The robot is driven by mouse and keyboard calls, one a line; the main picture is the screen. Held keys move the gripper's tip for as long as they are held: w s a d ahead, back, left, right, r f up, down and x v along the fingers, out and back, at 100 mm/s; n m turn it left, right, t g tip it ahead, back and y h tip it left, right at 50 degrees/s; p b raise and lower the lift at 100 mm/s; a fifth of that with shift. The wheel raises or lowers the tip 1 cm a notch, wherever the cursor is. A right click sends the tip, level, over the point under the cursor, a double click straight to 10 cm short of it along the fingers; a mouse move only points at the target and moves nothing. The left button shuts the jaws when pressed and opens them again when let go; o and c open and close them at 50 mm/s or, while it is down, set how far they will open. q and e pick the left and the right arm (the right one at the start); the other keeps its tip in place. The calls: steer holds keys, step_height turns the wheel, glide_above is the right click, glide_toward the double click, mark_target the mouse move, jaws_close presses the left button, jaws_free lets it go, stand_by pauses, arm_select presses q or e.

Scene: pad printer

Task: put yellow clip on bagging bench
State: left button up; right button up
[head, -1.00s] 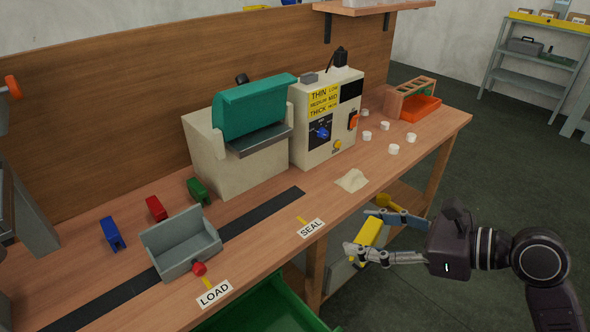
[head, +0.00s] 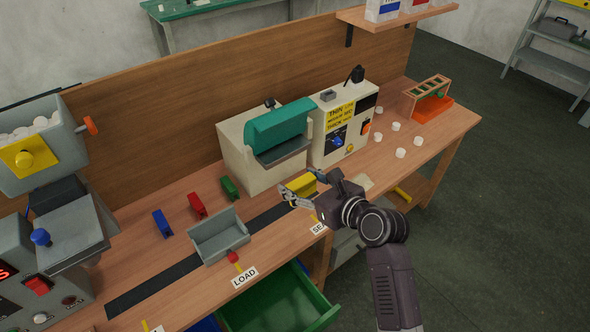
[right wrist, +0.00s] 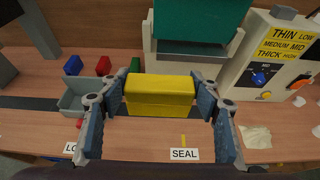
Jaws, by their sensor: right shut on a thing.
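The yellow clip (right wrist: 160,94) is between the fingers of my right gripper (right wrist: 158,105), which is shut on it, in the right wrist view. In the head view the right gripper (head: 304,188) holds the yellow clip (head: 302,184) over the wooden bench (head: 185,270), near the dark strip and the SEAL label, in front of the teal-topped sealer (head: 280,125). Whether the clip touches the bench cannot be told. Red (head: 197,205), blue (head: 162,223) and green (head: 229,187) clips stand on the bench to the left. My left gripper is not in view.
A grey tray (head: 219,238) sits by the LOAD label (head: 245,277). A control box (head: 340,125) stands right of the sealer. White caps and an orange rack (head: 430,98) are at the far right. A green drawer (head: 280,305) is open below the front edge.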

steer(key=shift+a+f, duration=0.15)
steer(key=shift+a, duration=0.1)
step_height(320, 180, down, 15)
steer(key=b, duration=0.2)
steer(key=shift+w+f+b, duration=0.1)
steer(key=shift+f+b, duration=0.1)
steer(key=shift+b, duration=0.2)
steer(key=shift+f+b, duration=0.75)
steer(key=shift+f, duration=1.3)
steer(key=shift+f, duration=0.2)
steer(key=o, duration=0.8)
steer(key=shift+r, duration=0.1)
